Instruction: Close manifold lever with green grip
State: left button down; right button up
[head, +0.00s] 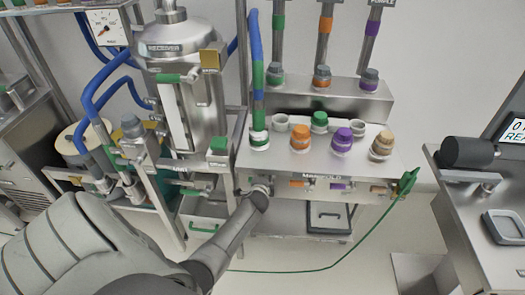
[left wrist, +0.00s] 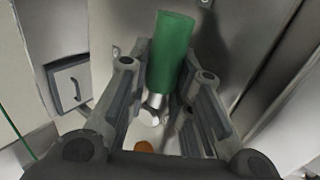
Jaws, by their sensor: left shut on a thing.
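The manifold (head: 322,176) is a metal block with a row of small levers on its front face, below the shelf of coloured caps. My left gripper (head: 260,191) is at the left end of this front and largely hides the lever there. In the left wrist view, the green grip (left wrist: 172,52) is a green cylinder between the two fingers of my left gripper (left wrist: 167,74). The fingers are shut on it. A silver stem (left wrist: 154,103) shows below the grip. My right gripper is not in view.
An orange lever grip (head: 296,184) and a purple one (head: 337,186) sit right of my gripper. A green hose (head: 330,267) runs along the floor to a green connector (head: 408,181) at the manifold's right end. The receiver tank (head: 185,60) stands left.

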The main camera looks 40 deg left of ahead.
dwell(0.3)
pick_arm(q)
jog(key=c, duration=1.3)
grip_release()
